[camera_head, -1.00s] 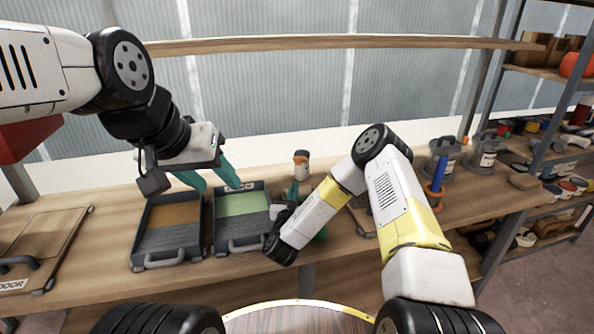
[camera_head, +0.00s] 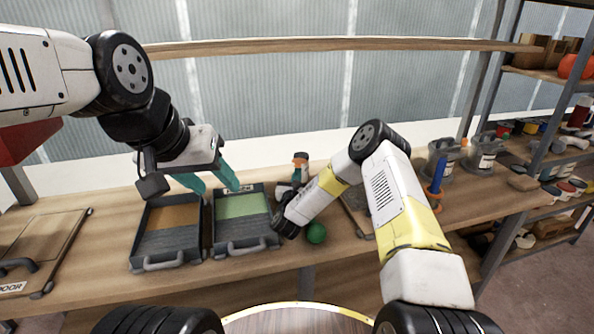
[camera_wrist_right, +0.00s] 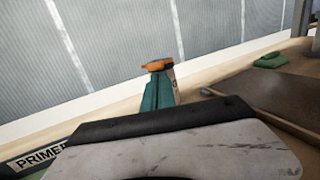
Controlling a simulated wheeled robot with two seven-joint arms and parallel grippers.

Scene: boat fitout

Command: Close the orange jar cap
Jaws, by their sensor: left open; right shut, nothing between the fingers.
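The orange jar cap (camera_head: 300,162) shows at the back of the bench, by the jar's pale top part. In the right wrist view the orange cap (camera_wrist_right: 157,65) sits just beyond my teal fingers, and a strip of the labelled jar shows beside them. My right gripper (camera_wrist_right: 158,90) is shut with nothing between its fingers, in front of the jar. Whether it touches the cap I cannot tell. The jar's lower part is hidden by my right gripper. My left gripper (camera_head: 220,188) is open and empty above the two trays, left of the jar.
A tray with a brown panel (camera_head: 142,250) and one with a green panel (camera_head: 218,235) stand left of the jar. A wooden board (camera_head: 40,245) is at far left. Grey canisters (camera_head: 484,160) stand right.

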